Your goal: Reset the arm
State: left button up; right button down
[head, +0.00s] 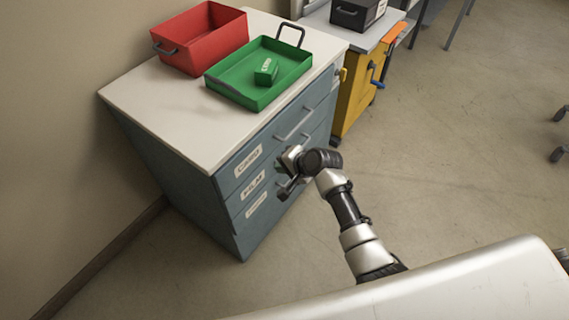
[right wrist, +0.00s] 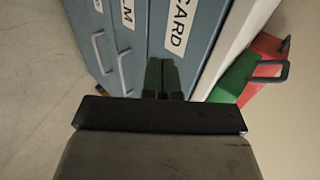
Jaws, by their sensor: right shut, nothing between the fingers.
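My right arm (head: 350,222) reaches from the lower right toward the front of a blue-grey drawer cabinet (head: 228,218) in the head view. My right gripper (head: 287,172) is in front of the labelled drawers, close to their handles. In the right wrist view its dark fingers (right wrist: 162,78) are together with nothing between them, pointing at the drawer fronts. Whether they touch the cabinet I cannot tell. The drawers look closed, with bar handles (right wrist: 123,72) and white labels (right wrist: 178,28). My left gripper is not in view.
A red bin (head: 200,40) and a green tray (head: 232,92) holding a small green box (head: 266,72) stand on the cabinet top (head: 160,105). A yellow cabinet (head: 356,100) with a black box (head: 355,14) above stands behind.

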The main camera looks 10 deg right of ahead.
jog(key=s+d+f+n+g+h, duration=0.2)
jog(key=s+d+f, duration=0.1)
jog(key=s+f, duration=0.75)
jog(key=s+d+f+n+g+h, duration=0.1)
jog(key=s+d+f+n+h, duration=0.15)
jog(key=s+f, duration=0.8)
jog(key=s+d+f+n+g, duration=0.1)
jog(key=s+f, duration=0.3)
jog(key=s, duration=0.5)
jog(key=s+d+f+n+g+h, duration=0.1)
jog(key=s+d+f+n, duration=0.2)
jog(key=s, duration=0.6)
jog(key=s+d+f+n+g, duration=0.1)
jog(key=s+f+n, duration=0.3)
jog(key=s, duration=0.5)
notch_tip(320, 180, down, 3)
jog(key=shift+s+d+r, duration=0.1)
jog(key=shift+s+d, duration=0.15)
jog(key=shift+d, duration=0.5)
jog(key=shift+h, duration=0.25)
